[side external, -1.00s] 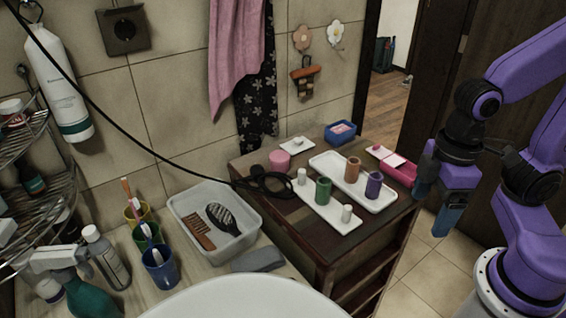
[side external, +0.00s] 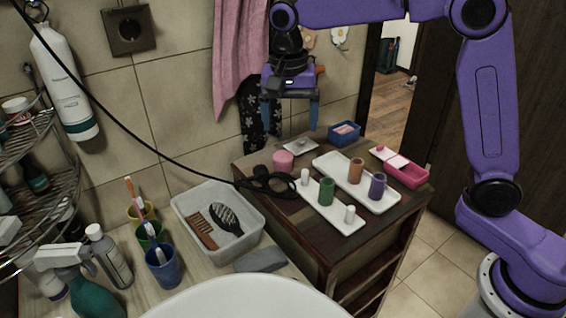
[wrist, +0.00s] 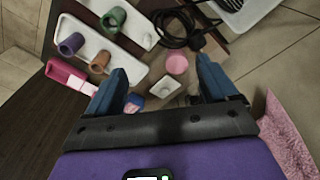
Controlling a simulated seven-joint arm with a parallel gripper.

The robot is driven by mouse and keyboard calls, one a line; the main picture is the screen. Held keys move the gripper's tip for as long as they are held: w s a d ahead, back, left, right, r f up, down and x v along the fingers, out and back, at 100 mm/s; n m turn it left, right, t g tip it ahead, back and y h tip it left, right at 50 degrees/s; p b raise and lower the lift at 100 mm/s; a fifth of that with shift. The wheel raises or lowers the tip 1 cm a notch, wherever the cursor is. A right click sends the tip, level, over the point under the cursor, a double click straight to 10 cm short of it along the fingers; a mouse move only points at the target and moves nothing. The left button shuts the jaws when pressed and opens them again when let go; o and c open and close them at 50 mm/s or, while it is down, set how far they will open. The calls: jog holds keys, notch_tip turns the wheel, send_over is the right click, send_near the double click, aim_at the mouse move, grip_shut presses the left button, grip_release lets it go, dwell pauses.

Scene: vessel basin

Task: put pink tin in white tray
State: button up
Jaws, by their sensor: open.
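The pink tin (side external: 283,160) is a short round tin standing on the dark cabinet top, near its back left; it also shows in the wrist view (wrist: 177,64). My gripper (side external: 291,128) is open and empty, pointing down above the back of the cabinet, higher than the tin. In the wrist view the tin appears between my fingertips (wrist: 161,68), nearer the right finger, and apart from both. A long white tray (side external: 385,203) holds a brown and a purple cylinder. A second white tray (side external: 343,222) in front holds a green cylinder and small white pieces.
A small white square with a knob (side external: 300,146), a blue box (side external: 344,134) and a pink box (side external: 407,174) stand behind and right. A black cable coil (side external: 267,184) lies beside the tin. A pale basin (side external: 257,217) with comb and brush stands left of the cabinet.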

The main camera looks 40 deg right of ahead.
aim_at(283, 156)
jog(key=w+d+m, duration=0.2)
jog(key=w+m, duration=0.6)
jog(key=w, duration=0.1)
jog(key=shift+h, duration=0.3)
jog(key=f, duration=0.3)
jog(key=d+f, duration=0.1)
jog(key=f, duration=0.7)
jog(key=shift+s+d+f, duration=0.15)
jog(key=shift+d+f, duration=0.1)
jog(key=shift+d, duration=0.15)
jog(key=shift+s+d+f, duration=0.1)
jog(key=shift+d+f, duration=0.05)
jog(key=shift+f, duration=1.2)
jog(key=shift+s+d+f, duration=0.1)
jog(key=shift+d+f, duration=0.05)
jog(key=shift+f, duration=1.15)
jog(key=shift+w, duration=0.1)
jog(key=c, duration=1.2)
jog(key=shift+r, duration=0.1)
